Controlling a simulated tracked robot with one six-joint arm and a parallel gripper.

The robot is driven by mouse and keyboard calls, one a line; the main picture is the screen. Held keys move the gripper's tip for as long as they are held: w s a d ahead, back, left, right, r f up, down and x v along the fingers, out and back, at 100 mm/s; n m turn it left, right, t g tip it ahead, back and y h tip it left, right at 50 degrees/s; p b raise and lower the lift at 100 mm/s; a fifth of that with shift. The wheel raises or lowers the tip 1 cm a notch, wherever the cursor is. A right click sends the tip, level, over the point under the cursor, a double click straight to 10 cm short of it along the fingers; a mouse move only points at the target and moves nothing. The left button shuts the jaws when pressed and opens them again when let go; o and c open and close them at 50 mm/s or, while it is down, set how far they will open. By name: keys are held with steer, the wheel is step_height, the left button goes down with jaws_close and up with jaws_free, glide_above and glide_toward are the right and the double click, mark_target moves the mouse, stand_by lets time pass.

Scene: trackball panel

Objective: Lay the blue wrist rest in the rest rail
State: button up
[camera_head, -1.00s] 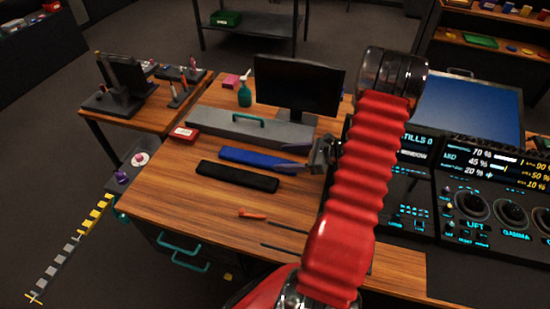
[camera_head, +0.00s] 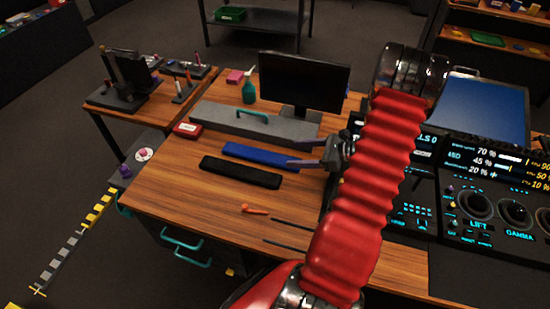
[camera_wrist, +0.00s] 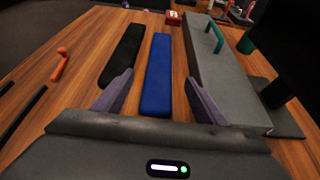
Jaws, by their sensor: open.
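The blue wrist rest (camera_head: 255,154) lies flat on the wooden desk, beside a black wrist rest (camera_head: 240,172). In the wrist view the blue rest (camera_wrist: 157,82) runs away from me between my two fingers. My gripper (camera_head: 300,152) is open and empty near the right end of the blue rest; its fingertips (camera_wrist: 160,76) stand apart on either side in the wrist view. I cannot tell whether they are above it or level with it. Two thin dark strips (camera_head: 294,226) on the desk nearer the front may belong to the rest rail; my red arm hides the area to their right.
A long grey block with a teal handle (camera_head: 215,119) lies behind the blue rest, before a monitor (camera_head: 303,80). An orange tool (camera_head: 255,209) lies towards the front. A control panel (camera_head: 490,205) stands right of my arm. The desk's left front is clear.

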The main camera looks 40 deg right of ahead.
steer(key=w+a+r+n+g, duration=0.1)
steer(key=a+r+n+g, duration=0.3)
steer(key=a+r+n, duration=0.55)
steer(key=a+r+n+g, duration=0.4)
steer(key=a+r+n, duration=0.15)
steer(key=a, duration=0.75)
steer(key=s+a+r+n+t+h, duration=0.2)
steer(key=s+a+r+n+h, duration=0.5)
steer(key=s+a+r+n, duration=0.4)
steer(key=shift+s+a+r+n, duration=0.2)
steer(key=shift+a+r+n, duration=0.15)
steer(key=shift+a+n, duration=1.25)
steer(key=shift+d+n, duration=0.4)
steer(key=shift+c, duration=0.2)
